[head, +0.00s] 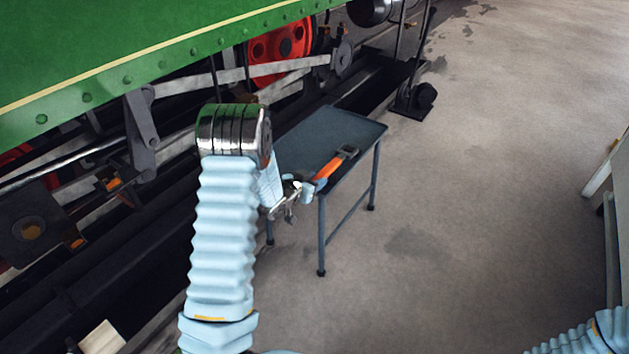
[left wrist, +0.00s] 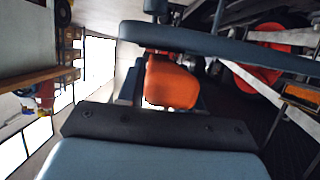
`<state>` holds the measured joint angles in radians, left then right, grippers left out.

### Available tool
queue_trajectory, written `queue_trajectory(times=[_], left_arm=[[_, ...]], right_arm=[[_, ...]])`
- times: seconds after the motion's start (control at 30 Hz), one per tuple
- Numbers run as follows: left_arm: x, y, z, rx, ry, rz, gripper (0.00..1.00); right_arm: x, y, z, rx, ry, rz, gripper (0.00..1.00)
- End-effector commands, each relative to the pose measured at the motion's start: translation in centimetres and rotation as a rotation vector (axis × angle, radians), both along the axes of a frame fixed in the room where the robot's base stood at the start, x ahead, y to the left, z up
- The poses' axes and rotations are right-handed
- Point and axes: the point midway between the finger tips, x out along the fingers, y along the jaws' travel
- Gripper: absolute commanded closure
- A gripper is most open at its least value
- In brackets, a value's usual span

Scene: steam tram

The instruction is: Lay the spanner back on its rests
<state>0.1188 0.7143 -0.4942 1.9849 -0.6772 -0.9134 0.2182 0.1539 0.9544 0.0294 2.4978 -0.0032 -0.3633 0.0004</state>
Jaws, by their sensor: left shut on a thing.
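The spanner (head: 330,167) has an orange handle and a dark grey head. In the head view it appears over the near right part of the small blue-grey table (head: 312,127), its head pointing away from me. I cannot tell whether it touches the tabletop. My left gripper (head: 302,190) is shut on the near end of the handle, by the table's near edge. In the left wrist view the orange handle end (left wrist: 172,82) shows between the dark fingers, with a blue-grey bar, likely the table's edge (left wrist: 230,47), crossing beyond it. I cannot make out the rests. My right gripper is out of view.
The green tram side (head: 130,55) with its rods and red wheel (head: 280,43) runs along the left, close behind the table. A black lever stand (head: 415,98) is beyond the table. Open concrete floor (head: 470,190) lies to the right.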

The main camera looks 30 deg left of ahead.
Motion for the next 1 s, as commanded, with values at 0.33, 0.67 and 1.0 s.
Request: queue_trajectory(times=[0.33,0.67,1.0], left_arm=[[0.0,0.0,-0.3,0.0,-0.004,0.001,1.0],[0.0,0.0,-0.8,0.0,0.0,0.0,0.51],[0.0,0.0,-0.7,0.0,0.0,0.0,0.4]], right_arm=[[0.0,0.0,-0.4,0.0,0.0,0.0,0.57],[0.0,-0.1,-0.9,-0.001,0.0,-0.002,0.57],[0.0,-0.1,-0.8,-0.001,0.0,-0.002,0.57]])
